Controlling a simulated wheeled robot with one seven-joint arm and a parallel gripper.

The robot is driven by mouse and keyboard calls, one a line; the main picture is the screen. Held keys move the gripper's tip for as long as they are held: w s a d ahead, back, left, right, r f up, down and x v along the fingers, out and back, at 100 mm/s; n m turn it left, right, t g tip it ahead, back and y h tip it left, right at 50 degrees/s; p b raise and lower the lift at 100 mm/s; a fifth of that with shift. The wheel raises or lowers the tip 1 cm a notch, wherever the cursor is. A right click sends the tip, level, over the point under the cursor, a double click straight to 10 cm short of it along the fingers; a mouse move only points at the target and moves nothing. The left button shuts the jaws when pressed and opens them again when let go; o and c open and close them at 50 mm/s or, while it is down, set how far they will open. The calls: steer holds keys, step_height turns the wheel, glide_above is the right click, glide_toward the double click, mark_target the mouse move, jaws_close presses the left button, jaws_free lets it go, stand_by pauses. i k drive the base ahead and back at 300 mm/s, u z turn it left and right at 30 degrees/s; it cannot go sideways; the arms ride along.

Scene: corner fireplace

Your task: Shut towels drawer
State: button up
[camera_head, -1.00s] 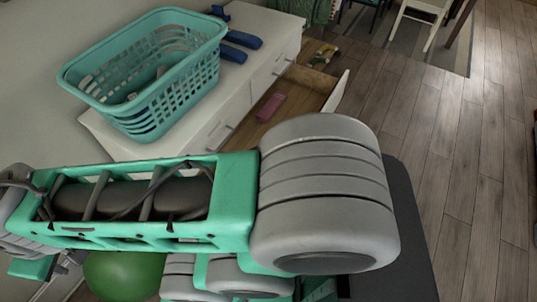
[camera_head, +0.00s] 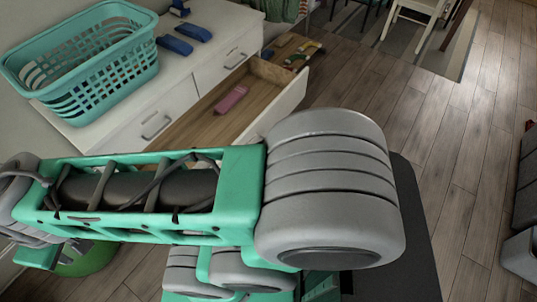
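A white dresser (camera_head: 205,45) stands at the upper left. One of its drawers (camera_head: 284,107) is pulled out, with a wooden inside and a white front. A pink item (camera_head: 231,99) lies in it. I cannot tell whether this is the towels drawer, and no towels are clear in it. My arm covers the near part of the drawer.
A teal laundry basket (camera_head: 85,65) and blue objects (camera_head: 185,38) sit on the dresser top. Several small things lie on a low surface (camera_head: 292,48) beyond the open drawer. A white chair (camera_head: 415,22) stands at the back. The wooden floor (camera_head: 400,110) at right is mostly clear. A grey piece (camera_head: 522,250) is at the right edge.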

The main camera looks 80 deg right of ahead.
mark_target(275, 92)
steer(key=k, duration=0.1)
steer(key=z, duration=2.55)
steer(key=i, duration=0.45)
steer(key=u, duration=0.25)
steer(key=k, duration=0.3)
steer(key=z, duration=0.6)
steer(key=i, duration=0.45)
steer(key=u, duration=1.25)
